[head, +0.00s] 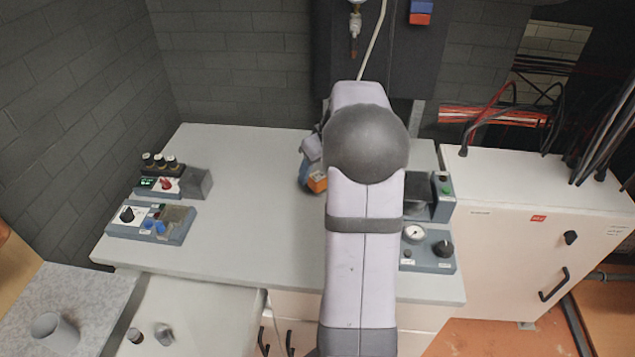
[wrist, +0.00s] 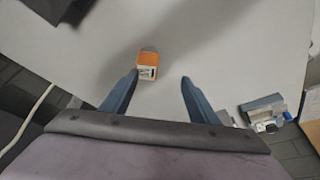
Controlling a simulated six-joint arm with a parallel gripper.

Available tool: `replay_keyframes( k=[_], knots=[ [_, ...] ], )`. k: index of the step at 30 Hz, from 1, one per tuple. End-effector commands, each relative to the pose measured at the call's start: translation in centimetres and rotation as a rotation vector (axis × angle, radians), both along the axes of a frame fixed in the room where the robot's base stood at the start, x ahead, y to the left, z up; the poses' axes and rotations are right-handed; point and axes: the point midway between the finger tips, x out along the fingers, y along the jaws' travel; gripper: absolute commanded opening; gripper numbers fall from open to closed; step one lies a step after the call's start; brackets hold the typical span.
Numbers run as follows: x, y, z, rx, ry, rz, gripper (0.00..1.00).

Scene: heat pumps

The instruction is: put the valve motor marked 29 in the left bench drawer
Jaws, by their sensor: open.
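An orange and white block-shaped valve motor (head: 317,182) sits on the grey-white bench top, partly beside my arm in the head view. In the wrist view the valve motor (wrist: 147,66) shows a white face with a dark label, too small to read as 29. My gripper (wrist: 157,77) is open and empty, with the valve motor just beyond the fingertips, nearer the left finger. In the head view my arm hides most of the gripper; one blue finger (head: 305,173) shows beside the motor. A pale surface (head: 205,310) juts out below the bench's left front; I cannot tell whether it is the left drawer.
Control boxes with knobs (head: 150,222) stand at the bench's left. A gauge box (head: 428,250) stands at its right. Two small cylindrical parts (head: 163,334) are on the pale front surface. A grey cup (head: 55,331) stands further left. The bench's middle left is clear.

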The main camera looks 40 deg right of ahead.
Motion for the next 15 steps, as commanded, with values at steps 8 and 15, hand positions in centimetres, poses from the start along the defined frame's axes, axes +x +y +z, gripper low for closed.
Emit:
replay_keyframes(
  k=[8,15],
  knots=[
    [0.2,-2.5,0.3,-0.016,-0.025,0.003,0.55],
    [0.8,-2.5,-1.2,-0.015,-0.023,0.003,0.55]
  ],
)
